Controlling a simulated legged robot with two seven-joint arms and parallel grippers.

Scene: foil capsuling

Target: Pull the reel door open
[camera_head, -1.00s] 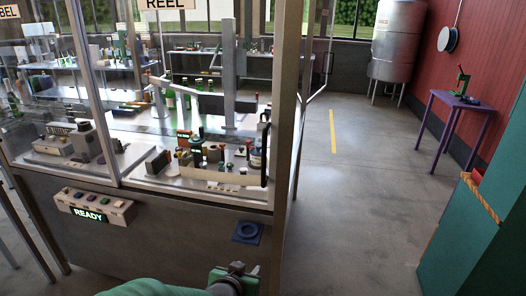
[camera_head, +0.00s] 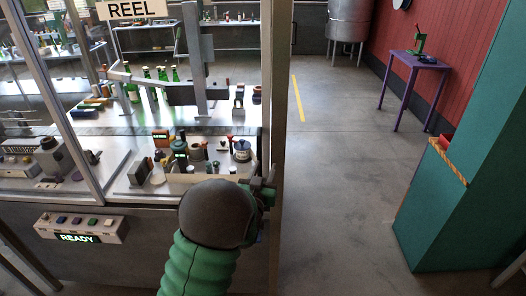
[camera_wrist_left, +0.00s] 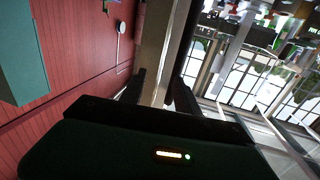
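The reel door is a clear glass panel under the REEL sign (camera_head: 140,9), at the front of the cabinet. It appears closed against the metal corner post (camera_head: 280,130). My left gripper (camera_head: 265,186) is at the door's right edge, beside the post; my round grey wrist and green arm cover the area below. In the left wrist view its two dark fingers (camera_wrist_left: 158,90) are apart, with the post showing behind the gap. A dark bar, apparently the door handle (camera_wrist_left: 186,45), runs down to the right finger; I cannot tell whether they touch. My right gripper is out of view.
A control box (camera_head: 80,228) reading READY is on the cabinet front. Bottles (camera_head: 162,80) and fixtures stand inside behind the glass. Open floor (camera_head: 335,180) lies right of the post. A teal cabinet (camera_head: 455,190) and a purple table (camera_head: 417,61) are farther right.

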